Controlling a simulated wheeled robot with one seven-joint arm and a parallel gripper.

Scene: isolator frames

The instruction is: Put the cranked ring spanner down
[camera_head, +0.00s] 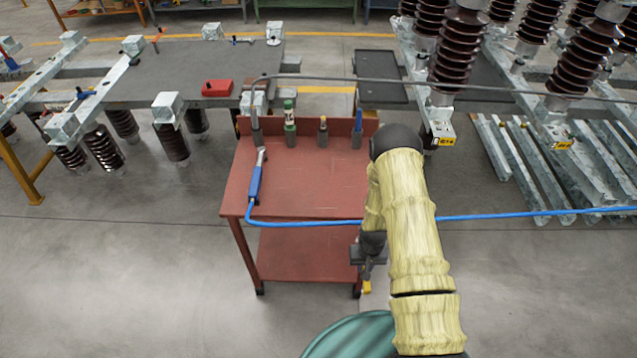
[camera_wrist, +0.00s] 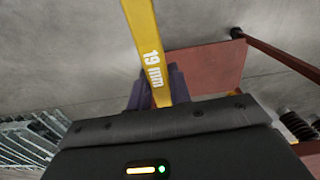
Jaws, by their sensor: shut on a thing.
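The cranked ring spanner (camera_wrist: 143,35) is yellow, marked "19 mm", and runs up out of the top of the wrist view. My gripper (camera_wrist: 155,92) is shut on it. In the head view my gripper (camera_head: 368,265) hangs low by the front right corner of the red trolley, outside its top. Only a small yellow end of the spanner (camera_head: 367,287) shows there below the jaws. The spanner's ring ends are not clearly visible in either view.
The red trolley's top (camera_head: 310,185) is mostly clear. A blue-handled tool (camera_head: 255,183) lies at its left. A blue hose (camera_head: 470,217) crosses its front edge. Several holders line its back, one with a green bottle (camera_head: 289,118). Brown insulators (camera_head: 455,55) stand behind right.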

